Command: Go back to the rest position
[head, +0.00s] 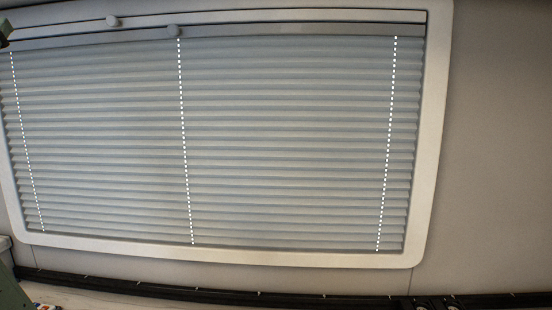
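My gripper is not in view in the head picture, so I cannot see whether it is open or holds anything. The camera faces a wall with a wide window blind (285,140). The pleated grey-blue blind is drawn down over the whole window inside a pale frame (434,130).
A dark rail (290,297) runs along the foot of the wall. Dark green pieces show at the left edge, high up (4,32) and low down (12,294); I cannot tell what they are. The wall (500,150) on the right is bare.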

